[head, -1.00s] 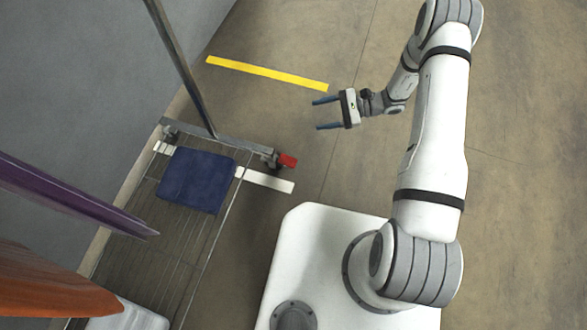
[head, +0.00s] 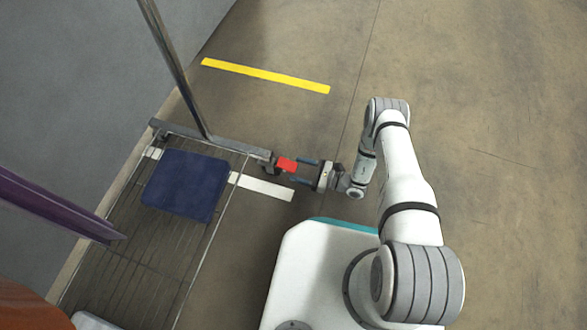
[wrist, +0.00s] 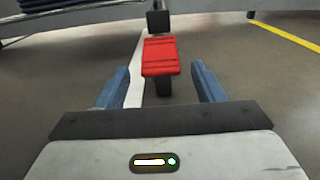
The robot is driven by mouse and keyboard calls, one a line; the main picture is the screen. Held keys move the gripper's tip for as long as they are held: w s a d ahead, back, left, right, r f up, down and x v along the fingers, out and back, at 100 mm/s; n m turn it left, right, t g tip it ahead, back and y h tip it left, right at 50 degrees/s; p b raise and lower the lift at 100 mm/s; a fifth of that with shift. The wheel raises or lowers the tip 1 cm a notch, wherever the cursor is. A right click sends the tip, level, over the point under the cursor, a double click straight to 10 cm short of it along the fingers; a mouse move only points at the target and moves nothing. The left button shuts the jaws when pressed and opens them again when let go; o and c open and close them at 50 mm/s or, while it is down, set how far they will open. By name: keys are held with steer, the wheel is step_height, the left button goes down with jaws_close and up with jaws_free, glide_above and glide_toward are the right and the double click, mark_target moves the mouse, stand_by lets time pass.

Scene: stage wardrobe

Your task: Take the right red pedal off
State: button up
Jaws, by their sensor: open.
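In the wrist view my gripper (wrist: 163,85) is empty. I cannot tell whether a fingertip touches the pedal.
A dark blue folded cloth (head: 185,186) lies on the rack's slatted base (head: 140,250). A white floor stripe (head: 262,187) and a yellow stripe (head: 265,75) mark the floor. The floor to the right is clear.

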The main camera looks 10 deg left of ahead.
mark_target(291, 166)
steer(key=shift+w+a+b, duration=0.15)
steer(key=shift+a+b, duration=0.3)
steer(key=shift+a, duration=1.5)
steer(key=shift+c, duration=0.3)
